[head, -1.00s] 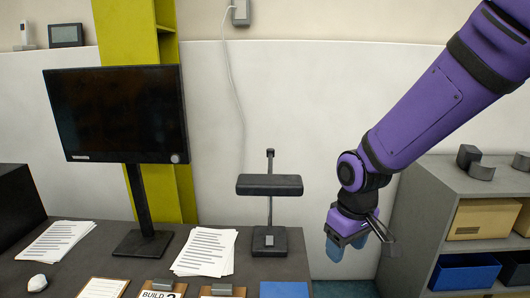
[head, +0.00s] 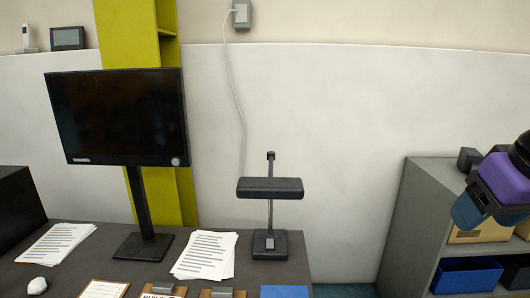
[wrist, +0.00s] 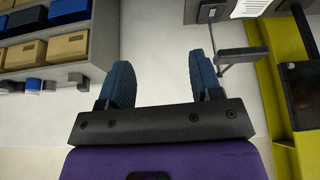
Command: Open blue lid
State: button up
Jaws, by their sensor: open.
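A flat blue panel (head: 285,291), which may be the blue lid, lies at the front right of the dark desk (head: 215,285). It is cut off by the lower picture edge, so I cannot tell if it is shut. My gripper (head: 468,212) is at the right edge of the head view, in front of the grey shelf and far from the panel. In the wrist view my gripper (wrist: 161,80) shows two blue fingers spread apart with nothing between them.
The grey shelf (head: 425,210) at right holds a blue bin (head: 467,276) and cardboard boxes (head: 480,235). A monitor (head: 118,115), a lamp (head: 270,188) and papers (head: 205,255) stand or lie on the desk. The floor between desk and shelf looks free.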

jog(key=w+a+f+n+g, duration=0.35)
jog(key=w+a+f, duration=0.85)
jog(key=w, duration=0.4)
jog(key=shift+w+a+f+n+g, duration=0.25)
jog(key=shift+a+f+n, duration=1.15)
jog(key=shift+f, duration=4.25)
jog(key=shift+w+a+f+n+g, duration=0.3)
jog(key=shift+a+f, duration=2.35)
jog(key=shift+f, duration=3)
jog(key=shift+w+a+f+n+g, duration=0.25)
jog(key=shift+a+f+n, duration=1.15)
jog(key=shift+f, duration=4.25)
jog(key=shift+a+m, duration=0.6)
jog(key=shift+m, duration=0.05)
jog(key=shift+r, duration=0.1)
grip_shut()
